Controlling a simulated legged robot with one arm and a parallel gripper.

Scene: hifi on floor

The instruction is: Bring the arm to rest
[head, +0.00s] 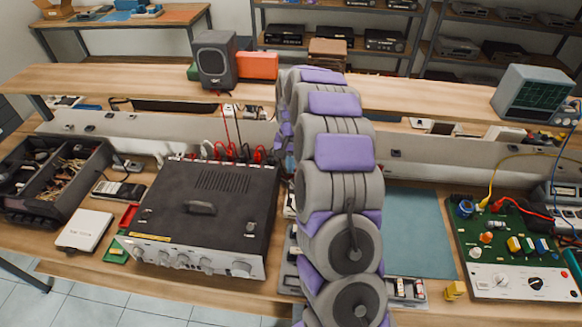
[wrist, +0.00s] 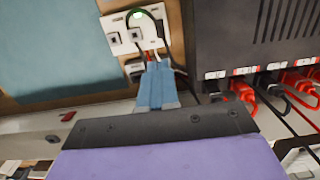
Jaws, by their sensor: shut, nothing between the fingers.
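My gripper (wrist: 157,70) shows in the wrist view as two blue-grey fingers pressed together, with nothing between them. The fingertips are in front of a white panel (wrist: 126,36) with a green light and thin cables; I cannot tell if they touch it. The black hi-fi unit (wrist: 240,40) is to the right of the fingers, with red and black plugs along its edge. In the head view my arm rises through the middle, and I cannot make out the gripper there. The hi-fi unit (head: 202,202) sits on the bench left of my arm.
A raised shelf (head: 130,83) crosses behind the bench, carrying a speaker (head: 214,60) and an oscilloscope (head: 533,95). A blue-green mat (head: 420,232) lies right of my arm. Beyond it stands a green circuit board unit (head: 512,245). A parts tray (head: 55,178) is at the left.

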